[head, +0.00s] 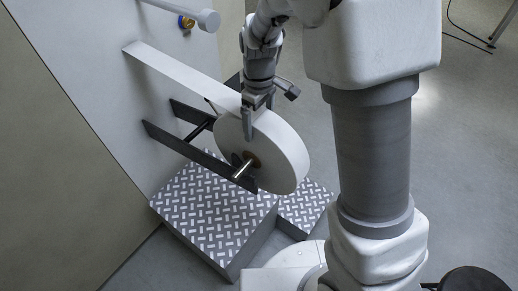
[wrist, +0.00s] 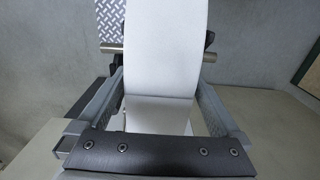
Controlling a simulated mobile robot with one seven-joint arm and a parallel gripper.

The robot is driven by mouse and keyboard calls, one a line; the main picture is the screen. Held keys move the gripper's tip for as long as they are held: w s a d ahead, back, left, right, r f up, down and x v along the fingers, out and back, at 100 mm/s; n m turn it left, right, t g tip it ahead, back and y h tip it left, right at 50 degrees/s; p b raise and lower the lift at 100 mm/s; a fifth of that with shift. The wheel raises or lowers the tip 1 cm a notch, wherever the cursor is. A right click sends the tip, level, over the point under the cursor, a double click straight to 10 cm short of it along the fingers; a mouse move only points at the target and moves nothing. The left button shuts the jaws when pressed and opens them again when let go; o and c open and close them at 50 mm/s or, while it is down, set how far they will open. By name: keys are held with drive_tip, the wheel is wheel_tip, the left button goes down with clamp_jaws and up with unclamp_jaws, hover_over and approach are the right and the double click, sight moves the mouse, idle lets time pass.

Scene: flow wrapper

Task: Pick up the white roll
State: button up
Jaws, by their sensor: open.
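The white roll (head: 285,150) is a wide disc standing on edge, with a metal shaft (head: 243,168) through its brown core. The shaft lies across two dark arms that stick out from the machine's wall. My gripper (head: 256,122) is at the upper part of the roll, pointing down. In the wrist view the roll (wrist: 163,50) runs between the two fingers of my gripper (wrist: 160,100), with a finger on each side. The fingers look open, with small gaps to the roll's sides. The far finger is partly hidden by the roll in the head view.
A white strip (head: 175,72) runs from the wall toward the roll. Two patterned step blocks (head: 215,215) stand below it. A white horizontal roller (head: 180,12) juts from the wall at upper left. Open grey floor (head: 470,150) lies to the right.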

drive_tip(key=shift+f, duration=0.9)
drive_tip(key=shift+c, duration=0.3)
drive_tip(key=c, duration=1.4)
drive_tip(key=shift+w+r, duration=0.1)
clamp_jaws()
